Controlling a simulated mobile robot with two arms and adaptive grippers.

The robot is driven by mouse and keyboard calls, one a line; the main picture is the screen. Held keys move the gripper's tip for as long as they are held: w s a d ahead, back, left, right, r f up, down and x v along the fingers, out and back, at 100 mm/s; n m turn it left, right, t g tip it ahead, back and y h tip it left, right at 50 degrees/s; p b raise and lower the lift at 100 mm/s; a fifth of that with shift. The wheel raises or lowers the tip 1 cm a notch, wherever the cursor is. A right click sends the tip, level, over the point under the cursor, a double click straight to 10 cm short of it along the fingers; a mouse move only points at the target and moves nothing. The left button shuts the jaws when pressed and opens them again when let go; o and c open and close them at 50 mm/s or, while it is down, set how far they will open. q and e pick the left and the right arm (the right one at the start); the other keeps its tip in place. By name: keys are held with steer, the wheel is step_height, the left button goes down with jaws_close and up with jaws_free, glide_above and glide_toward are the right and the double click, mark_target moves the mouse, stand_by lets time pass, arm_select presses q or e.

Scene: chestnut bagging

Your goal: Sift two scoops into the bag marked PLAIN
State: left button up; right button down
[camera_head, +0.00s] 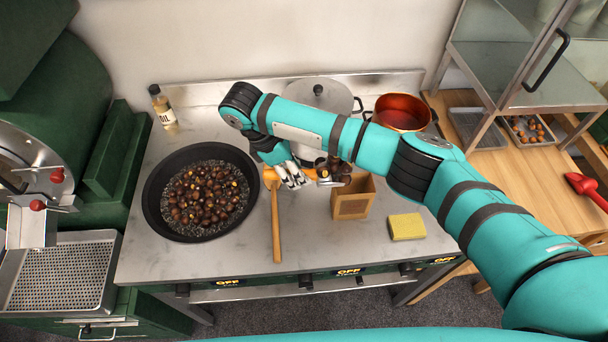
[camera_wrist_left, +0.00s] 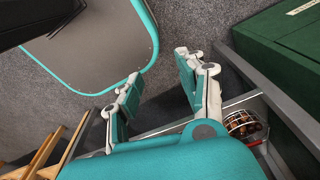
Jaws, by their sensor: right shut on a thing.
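My right gripper (camera_head: 294,178) is shut on the orange handle of a scoop (camera_head: 270,174). The scoop's head holds dark chestnuts (camera_head: 341,170) at the upper left edge of a brown bag (camera_head: 354,203) with a window in its front. Whether any chestnuts are inside the bag cannot be told, and no PLAIN marking is readable. A black pan (camera_head: 153,210) to the left holds many chestnuts on dark grains. My left gripper (camera_wrist_left: 157,88) is open and empty in the left wrist view, with the floor beyond it.
A wooden-handled tool (camera_head: 276,225) lies between pan and bag. A yellow sponge (camera_head: 406,227) is right of the bag. A lidded pot (camera_head: 318,95) and a red pot (camera_head: 402,113) stand behind. An oil bottle (camera_head: 162,105) is at back left. Open counter shows in front.

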steer(key=shift+w+d+f+y+b, duration=0.1)
steer(key=shift+d+f+y+b, duration=0.3)
steer(key=shift+y, duration=0.3)
steer(key=shift+d+r+y+p, duration=0.2)
steer(key=shift+r+y+p, duration=0.25)
steer(key=shift+r, duration=0.35)
steer(key=d+r+y+b, duration=0.2)
steer(key=d+r+y, duration=0.1)
steer(key=y, duration=0.1)
steer(key=shift+b, duration=0.3)
steer(key=shift+w+d+r+g+y+p, duration=0.15)
steer(key=shift+d+r+y+p, duration=0.2)
steer(key=shift+r+p, duration=0.2)
steer(key=shift+d+r+g+y+p, duration=0.15)
steer(key=shift+d+r+y+p, duration=0.05)
steer(key=shift+r+y+p, duration=0.25)
steer(key=shift+d+r+y+p, duration=0.3)
steer(key=shift+d+r+y, duration=0.1)
steer(key=shift+d+y, duration=0.4)
arm_select(q)
steer(key=shift+s+a+f, duration=0.15)
steer(key=shift+a+f, duration=0.1)
arm_select(e)
steer(key=shift+w+d+r+n+y, duration=0.15)
steer(key=shift+d+r+n+y, duration=0.2)
steer(key=shift+d+y, duration=0.5)
arm_select(q)
steer(key=shift+d, duration=0.3)
arm_select(e)
steer(key=shift+r, duration=0.1)
